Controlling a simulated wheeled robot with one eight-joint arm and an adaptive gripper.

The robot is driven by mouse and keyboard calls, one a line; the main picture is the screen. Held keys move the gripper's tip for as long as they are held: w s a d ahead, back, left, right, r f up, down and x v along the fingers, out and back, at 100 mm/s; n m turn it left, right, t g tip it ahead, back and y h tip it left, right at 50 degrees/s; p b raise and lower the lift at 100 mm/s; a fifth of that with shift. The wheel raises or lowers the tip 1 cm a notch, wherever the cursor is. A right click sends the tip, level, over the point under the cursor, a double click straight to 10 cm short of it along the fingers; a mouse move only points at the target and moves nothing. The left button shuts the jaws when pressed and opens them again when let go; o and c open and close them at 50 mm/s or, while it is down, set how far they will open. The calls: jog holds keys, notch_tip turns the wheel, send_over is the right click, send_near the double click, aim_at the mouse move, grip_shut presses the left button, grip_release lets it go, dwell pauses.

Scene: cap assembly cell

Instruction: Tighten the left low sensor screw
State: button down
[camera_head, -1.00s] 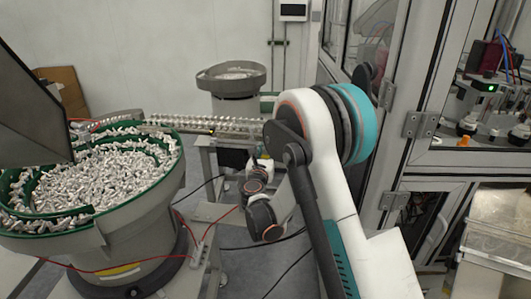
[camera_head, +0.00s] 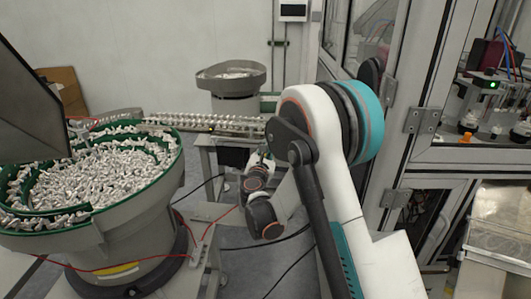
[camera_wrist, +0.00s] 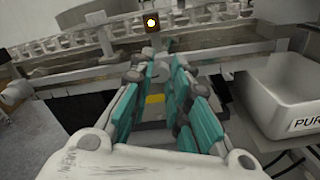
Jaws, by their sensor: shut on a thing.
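In the wrist view, my gripper (camera_wrist: 160,72) reaches forward to the feeder rail, with its teal-padded fingers converging at the tips. They are shut on a small grey round part, which I take to be the left low sensor screw (camera_wrist: 161,70); the fingertips partly hide it. A small sensor block (camera_wrist: 151,24) with a bright lamp stands just above and behind the fingertips. In the head view, my wrist is below the linear feeder rail (camera_head: 215,122), and the screw is too small to make out there.
A large bowl feeder (camera_head: 150,215) full of metallic parts stands at left, a smaller bowl (camera_head: 231,78) behind the rail. A pale bin (camera_wrist: 285,100) with partly visible lettering sits right of my gripper. A framed machine enclosure (camera_head: 405,120) borders my arm at right. Cables cross below.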

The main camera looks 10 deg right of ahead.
jog(key=shift+m+b, duration=1.55)
jog(key=shift+m, duration=8.45)
jog(key=c, duration=1.5)
grip_release()
